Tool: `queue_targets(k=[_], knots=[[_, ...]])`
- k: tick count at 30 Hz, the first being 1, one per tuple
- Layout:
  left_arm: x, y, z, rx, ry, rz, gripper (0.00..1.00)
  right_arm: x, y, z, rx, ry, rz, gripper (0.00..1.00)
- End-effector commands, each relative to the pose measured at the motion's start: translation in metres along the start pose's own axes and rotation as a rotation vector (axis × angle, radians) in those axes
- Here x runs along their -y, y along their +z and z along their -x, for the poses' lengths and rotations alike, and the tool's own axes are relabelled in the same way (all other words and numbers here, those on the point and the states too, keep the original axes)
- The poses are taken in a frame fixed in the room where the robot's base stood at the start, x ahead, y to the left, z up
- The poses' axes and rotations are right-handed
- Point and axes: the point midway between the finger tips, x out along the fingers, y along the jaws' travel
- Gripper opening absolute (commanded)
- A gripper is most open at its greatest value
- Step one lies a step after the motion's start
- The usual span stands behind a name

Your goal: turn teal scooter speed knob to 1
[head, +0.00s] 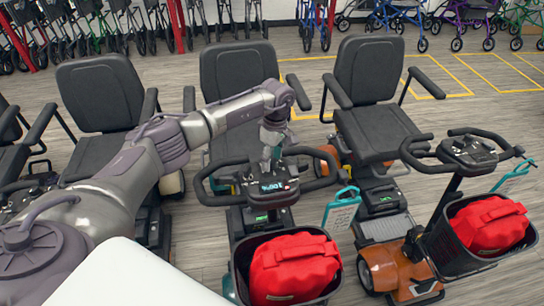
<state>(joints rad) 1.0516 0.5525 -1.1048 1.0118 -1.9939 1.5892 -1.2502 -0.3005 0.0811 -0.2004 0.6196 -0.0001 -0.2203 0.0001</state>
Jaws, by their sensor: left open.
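The scooter in the middle has a black handlebar (212,183) and a console (282,194) with a small lit display; a sliver of teal body (229,287) shows beside its basket. My left gripper (268,160) points down at the far edge of this console, right above or touching it; I cannot tell which. It is open, though its fingers are small and partly blurred here. The speed knob is not clearly visible; the gripper may hide it. My right gripper is not in view.
An orange scooter (393,266) stands close on the right, with its own handlebar (466,152). Red bags (295,268) fill the front baskets. Black seats stand behind, and walkers line the back wall. Floor is clear behind the seats.

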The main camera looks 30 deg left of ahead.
Motion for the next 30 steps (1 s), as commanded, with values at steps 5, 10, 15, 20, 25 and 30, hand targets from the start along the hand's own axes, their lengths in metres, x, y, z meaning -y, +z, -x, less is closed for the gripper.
queue_targets(k=[5, 10, 15, 20, 25, 30], knots=[[0.0, 0.0, 0.0, 0.0, 0.0, 0.0, 0.49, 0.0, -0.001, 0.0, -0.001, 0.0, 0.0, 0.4], [0.0, 0.0, 0.0, 0.0, 0.0, 0.0, 0.2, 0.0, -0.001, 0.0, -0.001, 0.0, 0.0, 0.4], [0.0, 0.0, 0.0, 0.0, 0.0, 0.0, 0.0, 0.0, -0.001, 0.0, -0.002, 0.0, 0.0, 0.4], [0.0, 0.0, 0.0, 0.0, 0.0, 0.011, 0.0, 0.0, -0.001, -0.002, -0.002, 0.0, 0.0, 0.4], [-0.001, 0.0, -0.001, -0.001, -0.005, 0.062, 0.0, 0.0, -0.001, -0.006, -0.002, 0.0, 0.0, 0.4], [-0.001, -0.001, -0.001, -0.001, -0.016, 0.168, 0.0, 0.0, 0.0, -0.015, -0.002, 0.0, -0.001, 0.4]])
